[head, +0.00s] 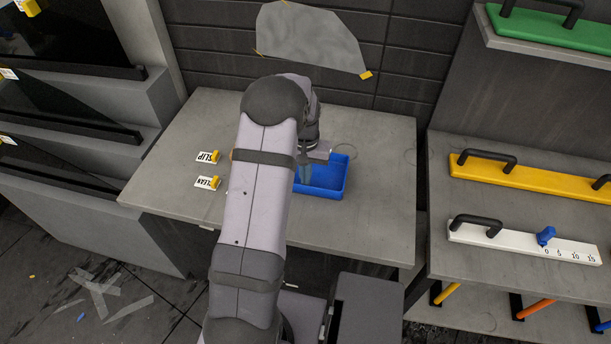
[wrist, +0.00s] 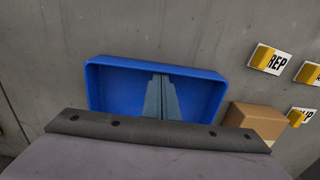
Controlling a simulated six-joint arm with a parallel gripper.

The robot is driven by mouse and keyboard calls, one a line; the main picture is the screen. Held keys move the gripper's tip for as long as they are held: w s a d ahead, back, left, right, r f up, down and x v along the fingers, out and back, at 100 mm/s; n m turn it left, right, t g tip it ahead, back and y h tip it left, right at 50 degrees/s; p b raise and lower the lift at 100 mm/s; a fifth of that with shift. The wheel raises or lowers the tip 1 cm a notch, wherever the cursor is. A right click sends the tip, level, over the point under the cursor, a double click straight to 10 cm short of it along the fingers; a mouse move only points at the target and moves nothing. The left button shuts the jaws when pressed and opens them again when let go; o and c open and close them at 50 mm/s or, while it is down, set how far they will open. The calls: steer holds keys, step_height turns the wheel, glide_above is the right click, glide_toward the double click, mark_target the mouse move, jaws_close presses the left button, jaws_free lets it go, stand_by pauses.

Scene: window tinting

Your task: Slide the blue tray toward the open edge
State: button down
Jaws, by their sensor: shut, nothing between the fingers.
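The blue tray (head: 334,181) lies on the grey table (head: 375,220), right of the middle. My arm hides its left part in the head view. In the wrist view the tray (wrist: 210,100) fills the middle, with its lower part hidden behind a dark bar of my wrist. My gripper (wrist: 161,78) is shut with nothing between its fingers. The fingers show over the inside of the tray. In the head view my gripper (head: 305,178) is at the tray's left part, partly hidden by my arm. I cannot tell whether the fingertips touch the tray.
A brown box (wrist: 255,120) is beside the tray in the wrist view. The table right of the tray is clear. Shelves with long handled tools (head: 530,180) stand at right.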

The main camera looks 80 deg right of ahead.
steer(key=shift+a, duration=0.15)
steer(key=a, duration=1)
steer(key=shift+a, duration=0.2)
steer(key=shift+d, duration=0.1)
stand_by(0.3)
steer(key=shift+d, duration=0.45)
steer(key=d, duration=0.3)
steer(key=shift+d+r, duration=0.1)
steer(key=shift+r, duration=0.25)
step_height(320, 180, up, 9)
steer(key=b, duration=0.2)
steer(key=shift+r, duration=0.15)
